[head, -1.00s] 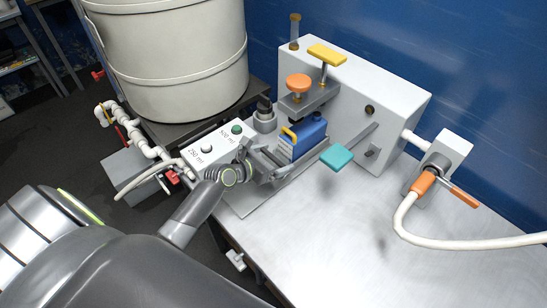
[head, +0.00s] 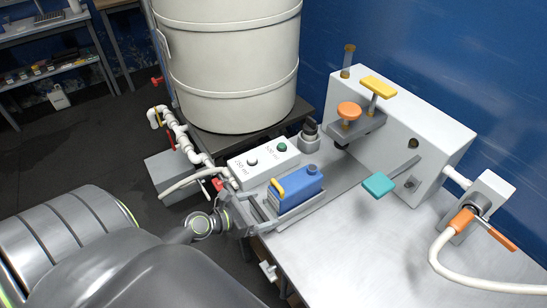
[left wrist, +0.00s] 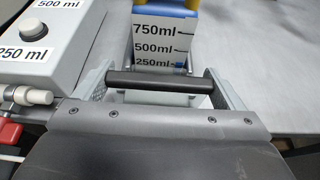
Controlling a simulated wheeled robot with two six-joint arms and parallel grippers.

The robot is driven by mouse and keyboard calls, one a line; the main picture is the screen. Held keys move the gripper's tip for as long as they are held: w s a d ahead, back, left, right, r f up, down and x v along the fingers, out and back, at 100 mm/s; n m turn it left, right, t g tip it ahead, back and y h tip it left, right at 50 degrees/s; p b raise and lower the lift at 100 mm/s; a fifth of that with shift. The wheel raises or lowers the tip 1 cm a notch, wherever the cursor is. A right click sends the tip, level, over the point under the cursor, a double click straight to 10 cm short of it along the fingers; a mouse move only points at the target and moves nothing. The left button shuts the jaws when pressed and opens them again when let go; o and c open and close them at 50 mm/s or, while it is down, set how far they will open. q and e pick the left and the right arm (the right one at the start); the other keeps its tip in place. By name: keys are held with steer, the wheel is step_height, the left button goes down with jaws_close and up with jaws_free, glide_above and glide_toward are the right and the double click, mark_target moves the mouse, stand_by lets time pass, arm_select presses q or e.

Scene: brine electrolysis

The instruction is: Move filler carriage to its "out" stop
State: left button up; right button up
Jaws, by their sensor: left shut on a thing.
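The filler carriage (head: 298,210) is a grey metal tray on a flat track and bears a blue jug (head: 298,187) with a yellow handle. The carriage is clear of the filler head (head: 357,127), to its lower left. My left gripper (head: 243,213) is at the carriage's near-left end. In the left wrist view my left gripper (left wrist: 160,88) is shut on the carriage's black handle bar (left wrist: 150,79). The jug's volume scale (left wrist: 158,45) faces the wrist camera. My right gripper is not in view.
A button box (head: 263,164) with 250 ml and 500 ml labels sits beside the track. A teal paddle (head: 379,184) sticks out from the white filler housing (head: 425,130). A large drum (head: 228,65) stands behind. The table's front right (head: 350,255) is clear.

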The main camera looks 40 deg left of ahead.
arm_select(q)
steer(key=shift+s+a, duration=0.25)
steer(key=shift+s, duration=0.55)
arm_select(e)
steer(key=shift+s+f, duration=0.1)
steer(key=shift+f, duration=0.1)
arm_select(q)
steer(key=shift+s, duration=0.1)
